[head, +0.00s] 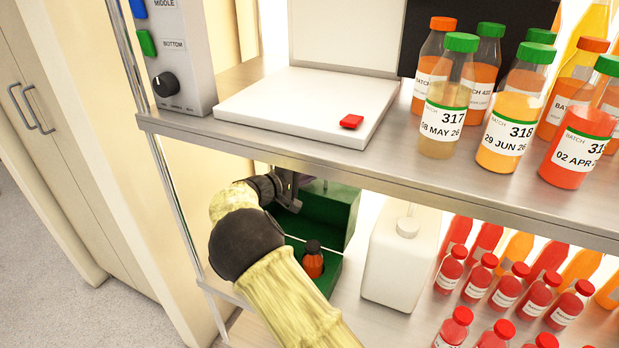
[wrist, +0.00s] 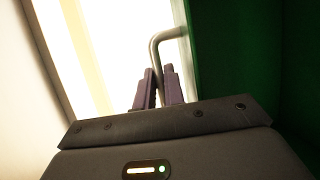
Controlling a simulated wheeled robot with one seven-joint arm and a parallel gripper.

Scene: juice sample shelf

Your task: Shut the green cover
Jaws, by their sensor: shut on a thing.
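The green cover (head: 328,212) is on the lower shelf, and its green wall fills the right side of the wrist view (wrist: 230,60). A bent metal handle (wrist: 163,38) is joined to it. My gripper (wrist: 161,85) has its two purple fingers closed around the handle. In the head view my gripper (head: 300,187) is under the upper shelf at the cover's upper left, partly hidden by my arm. A small orange bottle with a dark cap (head: 313,262) stands on a green base (head: 328,275) in front of the cover, which stands open.
The upper shelf (head: 400,165) runs just above my arm. A white jug (head: 400,255) stands right of the green unit, with several red bottles (head: 482,275) beyond it. A metal post (head: 165,165) is at the left.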

